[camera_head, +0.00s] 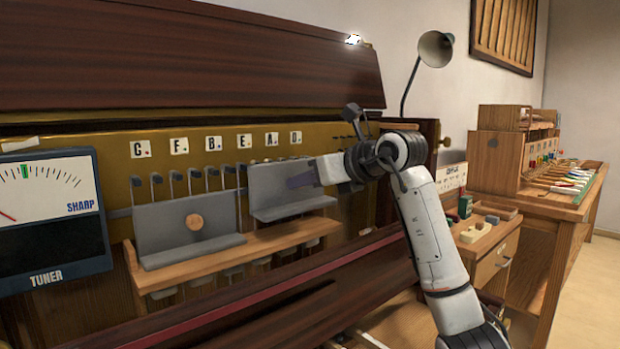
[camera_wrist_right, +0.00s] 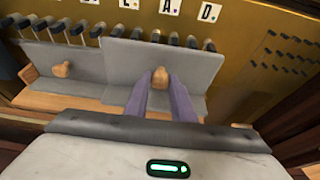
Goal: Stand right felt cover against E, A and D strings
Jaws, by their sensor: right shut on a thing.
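The right felt cover (camera_head: 262,190), a grey L-shaped panel with a wooden knob (camera_wrist_right: 160,76), stands upright at the right part of the wooden shelf. It is under the E, A and D labels (camera_head: 272,138), in front of the row of tuning pins and strings. My right gripper (camera_head: 300,180) is shut on its knob; the fingers (camera_wrist_right: 160,95) close around the knob in the wrist view. Whether the panel's back touches the strings cannot be told. My left gripper is not in view.
The left felt cover (camera_head: 165,225) with its wooden knob stands on the shelf (camera_head: 140,278) to the left, under C, F and B. A tuner (camera_head: 50,220) is at far left. A lamp (camera_head: 434,48) and a tool bench (camera_head: 545,200) are at right.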

